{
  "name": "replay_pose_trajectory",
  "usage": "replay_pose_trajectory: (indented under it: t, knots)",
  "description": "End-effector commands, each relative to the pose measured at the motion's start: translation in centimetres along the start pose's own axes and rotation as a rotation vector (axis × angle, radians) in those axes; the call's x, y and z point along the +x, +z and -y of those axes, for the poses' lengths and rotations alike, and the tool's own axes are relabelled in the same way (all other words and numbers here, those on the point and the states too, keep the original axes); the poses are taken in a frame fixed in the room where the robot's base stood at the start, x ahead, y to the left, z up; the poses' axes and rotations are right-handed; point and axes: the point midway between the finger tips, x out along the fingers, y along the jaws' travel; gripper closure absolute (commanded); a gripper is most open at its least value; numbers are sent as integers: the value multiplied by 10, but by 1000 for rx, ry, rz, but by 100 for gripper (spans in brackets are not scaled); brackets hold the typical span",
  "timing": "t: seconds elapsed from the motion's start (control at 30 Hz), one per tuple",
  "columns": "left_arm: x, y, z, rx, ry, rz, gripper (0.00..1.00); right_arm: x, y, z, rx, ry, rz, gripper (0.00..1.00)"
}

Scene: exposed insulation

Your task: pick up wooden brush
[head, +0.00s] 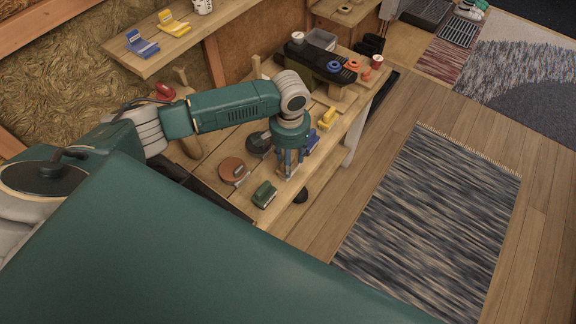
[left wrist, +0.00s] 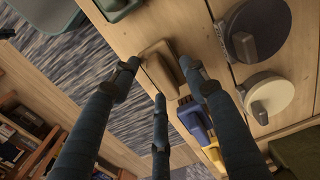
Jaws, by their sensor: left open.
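The wooden brush, a tan block, lies on the wooden workbench. In the left wrist view the brush (left wrist: 158,48) sits near the bench edge, among the tips of my left gripper's fingers (left wrist: 158,72). In the head view the brush (head: 287,174) is partly hidden under the left gripper (head: 288,163), which points down over it. The left gripper's fingers are spread. I cannot tell whether they touch the brush. My right gripper is in neither view.
A shelf (head: 190,38) hangs above. Floor and a rug (head: 430,220) lie right.

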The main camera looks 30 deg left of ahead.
Motion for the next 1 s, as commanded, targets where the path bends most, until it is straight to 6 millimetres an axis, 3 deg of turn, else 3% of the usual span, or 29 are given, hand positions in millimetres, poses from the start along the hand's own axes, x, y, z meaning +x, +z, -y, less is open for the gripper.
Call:
replay_pose_trajectory:
  t: [0.23, 0.4, 0.47, 0.8, 1.0]
  knots:
    - [2, 0, 0, 1, 0, -1, 57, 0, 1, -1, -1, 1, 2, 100]
    - [1, 0, 0, 1, 0, -1, 91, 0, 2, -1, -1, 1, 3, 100]
    - [1, 0, 0, 1, 0, -1, 100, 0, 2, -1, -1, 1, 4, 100]
    - [-1, -1, 0, 0, 0, -2, 100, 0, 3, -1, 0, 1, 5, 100]
    - [-18, -1, 0, 1, 1, -4, 100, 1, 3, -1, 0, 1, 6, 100]
